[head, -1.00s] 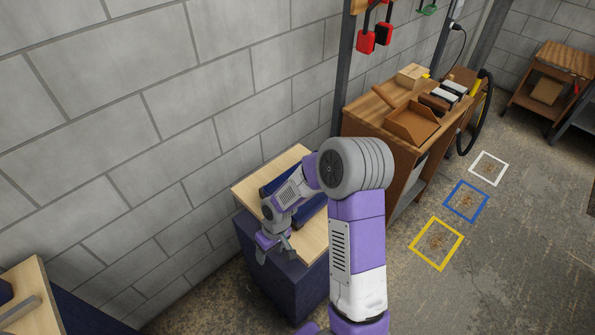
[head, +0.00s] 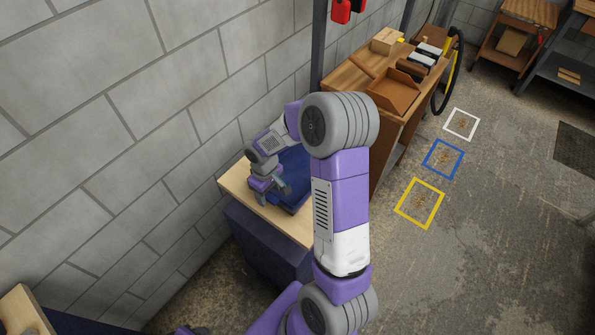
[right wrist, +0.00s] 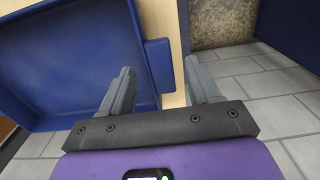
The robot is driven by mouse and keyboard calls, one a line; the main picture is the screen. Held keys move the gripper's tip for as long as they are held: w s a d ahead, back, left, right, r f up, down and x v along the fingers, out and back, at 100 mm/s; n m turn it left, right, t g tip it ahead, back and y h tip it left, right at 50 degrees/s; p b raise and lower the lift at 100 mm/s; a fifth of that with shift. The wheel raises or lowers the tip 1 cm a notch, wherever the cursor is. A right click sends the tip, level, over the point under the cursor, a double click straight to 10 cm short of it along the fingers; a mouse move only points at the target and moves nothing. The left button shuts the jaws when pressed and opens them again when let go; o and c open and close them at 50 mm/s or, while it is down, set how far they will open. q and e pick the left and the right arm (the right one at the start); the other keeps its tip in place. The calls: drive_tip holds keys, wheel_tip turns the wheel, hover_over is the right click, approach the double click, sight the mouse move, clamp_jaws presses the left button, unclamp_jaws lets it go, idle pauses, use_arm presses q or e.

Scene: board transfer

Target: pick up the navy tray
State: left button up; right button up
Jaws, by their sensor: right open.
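The navy tray (head: 295,165) lies on the light wooden top of a dark blue cabinet by the wall, partly hidden behind my right arm in the head view. In the right wrist view the tray (right wrist: 55,60) fills the left side, with a small handle tab (right wrist: 158,66) on its near right edge. My right gripper (head: 272,192) is open at the tray's near end. In the right wrist view its fingers (right wrist: 163,88) stand on either side of the handle's edge, one over the tray, one outside it. Whether they touch is unclear. My left gripper is not in view.
The wooden cabinet top (head: 236,178) sits against the grey block wall. A workbench (head: 345,76) with a brown open bin (head: 393,92) and a box stands beyond. Yellow, blue and white floor squares lie on open floor to the right. Another wooden top (head: 22,312) is at lower left.

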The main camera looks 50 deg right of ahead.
drive_tip(key=shift+f, duration=0.45)
drive_tip(key=shift+c, duration=0.2)
drive_tip(key=shift+r, duration=0.1)
clamp_jaws()
